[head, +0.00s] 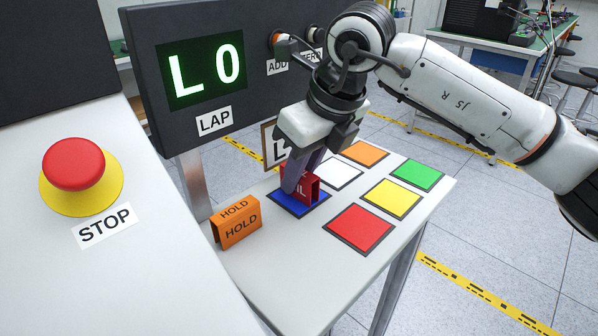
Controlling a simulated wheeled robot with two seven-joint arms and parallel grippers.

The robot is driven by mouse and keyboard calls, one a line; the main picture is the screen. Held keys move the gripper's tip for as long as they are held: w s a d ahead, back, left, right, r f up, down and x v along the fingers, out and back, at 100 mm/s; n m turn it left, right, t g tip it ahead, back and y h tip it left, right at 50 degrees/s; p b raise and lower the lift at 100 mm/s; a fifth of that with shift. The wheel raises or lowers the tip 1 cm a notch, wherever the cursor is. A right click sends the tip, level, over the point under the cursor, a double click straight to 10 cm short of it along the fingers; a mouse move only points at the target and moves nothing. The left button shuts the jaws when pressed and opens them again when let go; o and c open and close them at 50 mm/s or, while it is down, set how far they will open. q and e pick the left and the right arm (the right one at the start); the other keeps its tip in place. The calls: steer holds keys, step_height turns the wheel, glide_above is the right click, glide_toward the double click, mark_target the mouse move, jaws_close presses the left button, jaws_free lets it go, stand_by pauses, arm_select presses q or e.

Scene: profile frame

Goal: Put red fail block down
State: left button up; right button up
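The red fail block (302,187) is at the blue square (287,207) on the small white table, with the letters "IL" showing on its front. My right gripper (300,180) points down at it, and its purple-grey fingers are around the block and cover part of it. The block looks low over the blue square; I cannot tell whether its underside touches. My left gripper is not in the head view.
An orange HOLD block (236,222) stands left of the blue square. Red (359,229), yellow (391,198), green (417,174), orange and white squares lie to the right. A STOP button (74,165) and the LAP display (205,72) stand left and behind.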

steer(key=o, duration=0.4)
steer(key=shift+c, duration=0.2)
steer(key=shift+r, duration=0.15)
steer(key=v, duration=1.2)
steer(key=shift+p, duration=0.45)
